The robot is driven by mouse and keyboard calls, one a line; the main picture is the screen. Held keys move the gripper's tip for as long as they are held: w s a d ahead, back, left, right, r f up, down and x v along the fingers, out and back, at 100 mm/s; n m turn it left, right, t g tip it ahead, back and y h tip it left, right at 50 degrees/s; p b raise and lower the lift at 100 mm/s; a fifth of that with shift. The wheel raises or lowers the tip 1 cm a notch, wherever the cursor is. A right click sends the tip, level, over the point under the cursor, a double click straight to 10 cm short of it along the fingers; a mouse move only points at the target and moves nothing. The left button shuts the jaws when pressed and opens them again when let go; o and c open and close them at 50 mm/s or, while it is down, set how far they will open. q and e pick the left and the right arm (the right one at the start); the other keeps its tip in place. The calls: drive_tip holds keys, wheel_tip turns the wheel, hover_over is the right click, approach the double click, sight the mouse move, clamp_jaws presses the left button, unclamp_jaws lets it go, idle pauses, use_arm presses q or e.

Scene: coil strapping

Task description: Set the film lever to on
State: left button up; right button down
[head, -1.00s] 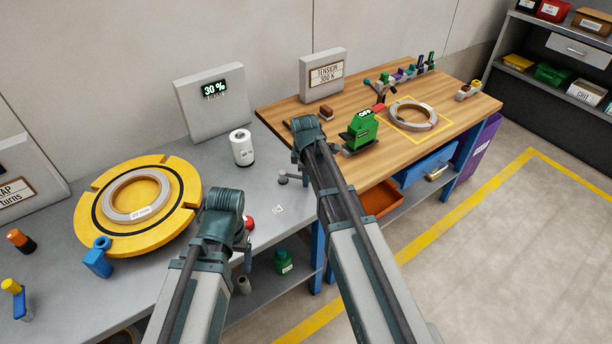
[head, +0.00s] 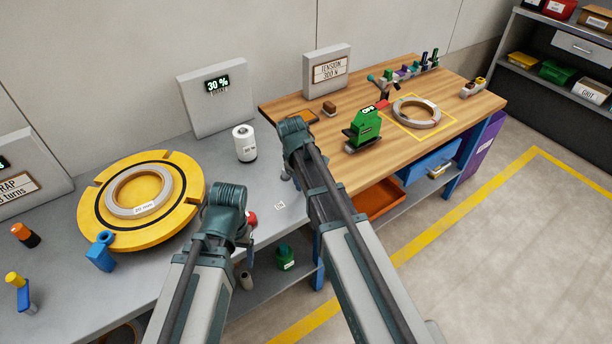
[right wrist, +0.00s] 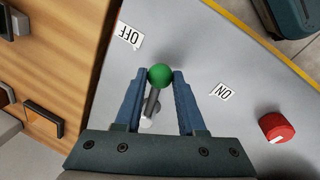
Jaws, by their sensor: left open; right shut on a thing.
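The film lever (right wrist: 152,100), a dark rod with a green ball knob (right wrist: 160,75), stands on the grey bench in the right wrist view. My right gripper (right wrist: 160,80) is shut on the knob, one blue finger on each side. The lever's tip lies between the OFF label (right wrist: 130,37) and the ON label (right wrist: 222,92).
A red knob (right wrist: 277,127) sits beyond the ON label. A white cylinder (head: 244,144) and a 30 % display (head: 215,98) stand behind the lever. A yellow turntable (head: 185,202) with a coil is at left. The wooden bench (head: 350,186) adjoins on the right.

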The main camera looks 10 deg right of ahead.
drive_tip(key=a+m, duration=0.2)
drive_tip(key=shift+s+m+g, duration=0.3)
drive_tip(key=shift+s+m, duration=0.05)
drive_tip(key=shift+m, duration=0.05)
drive_tip(key=a+m, duration=0.2)
drive_tip(key=shift+s+m+h, duration=0.1)
drive_tip(key=shift+m+h, duration=0.2)
drive_tip(key=shift+m, duration=0.1)
drive_tip(key=shift+w+a+m+g, duration=0.15)
drive_tip(key=shift+a+m+g, duration=0.2)
drive_tip(key=shift+a+m, duration=0.65)
drive_tip(key=shift+w+a+m+g, duration=0.15)
drive_tip(key=shift+a+m+g, duration=0.3)
drive_tip(key=shift+m, duration=0.95)
drive_tip(key=shift+a, duration=0.15)
drive_tip(key=c, duration=0.5)
unclamp_jaws()
drive_tip(key=shift+r, duration=0.1)
wheel_tip(320, 180, up, 13)
drive_tip(key=a+p, duration=0.2)
drive_tip(key=p, duration=1.1)
drive_tip(key=shift+w+a+r+p, duration=0.2)
drive_tip(key=shift+w+a+p, duration=0.05)
drive_tip(key=shift+a+p, duration=0.05)
